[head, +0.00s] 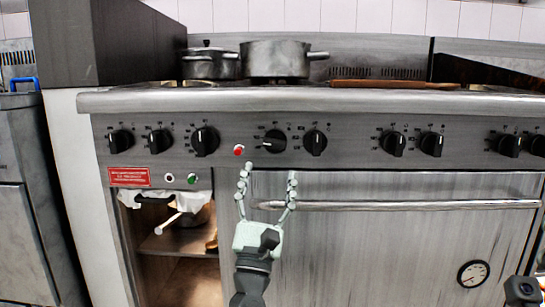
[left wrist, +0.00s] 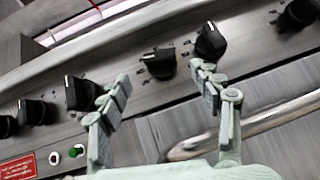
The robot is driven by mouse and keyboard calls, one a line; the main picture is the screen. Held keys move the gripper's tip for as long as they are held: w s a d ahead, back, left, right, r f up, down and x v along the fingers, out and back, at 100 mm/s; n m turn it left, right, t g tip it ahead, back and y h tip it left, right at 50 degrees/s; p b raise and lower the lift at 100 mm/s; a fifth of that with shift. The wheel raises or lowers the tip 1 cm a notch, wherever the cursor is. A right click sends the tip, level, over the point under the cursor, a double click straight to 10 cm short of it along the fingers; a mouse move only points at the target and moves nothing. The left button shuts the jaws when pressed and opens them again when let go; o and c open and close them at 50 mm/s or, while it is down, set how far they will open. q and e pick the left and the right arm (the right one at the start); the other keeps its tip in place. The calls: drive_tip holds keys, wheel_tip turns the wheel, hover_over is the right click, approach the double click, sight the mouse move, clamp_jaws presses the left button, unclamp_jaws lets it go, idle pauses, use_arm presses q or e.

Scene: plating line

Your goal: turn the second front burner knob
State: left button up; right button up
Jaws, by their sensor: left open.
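A row of black knobs runs along the stove's front panel (head: 354,128). The second knob from the left (head: 159,142) has its light mark upward. My left gripper (head: 270,176) is open and empty, fingers pointing up, in front of the oven door. Its fingertips stand just below a knob right of the red button, the fourth from the left (head: 273,141), whose light mark points left. In the left wrist view this knob (left wrist: 159,64) appears between the open fingertips (left wrist: 160,78), apart from both; its distance is hard to judge.
A red button (head: 239,149) sits left of the fourth knob. The oven door handle (head: 420,205) crosses behind my left fingers. Pots (head: 275,60) stand on the stove top. An open compartment (head: 175,243) lies at lower left.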

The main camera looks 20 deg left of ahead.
use_arm(q)
drive_tip(key=v, duration=0.3)
drive_tip(key=shift+s+f, duration=0.15)
drive_tip(key=shift+s, duration=0.05)
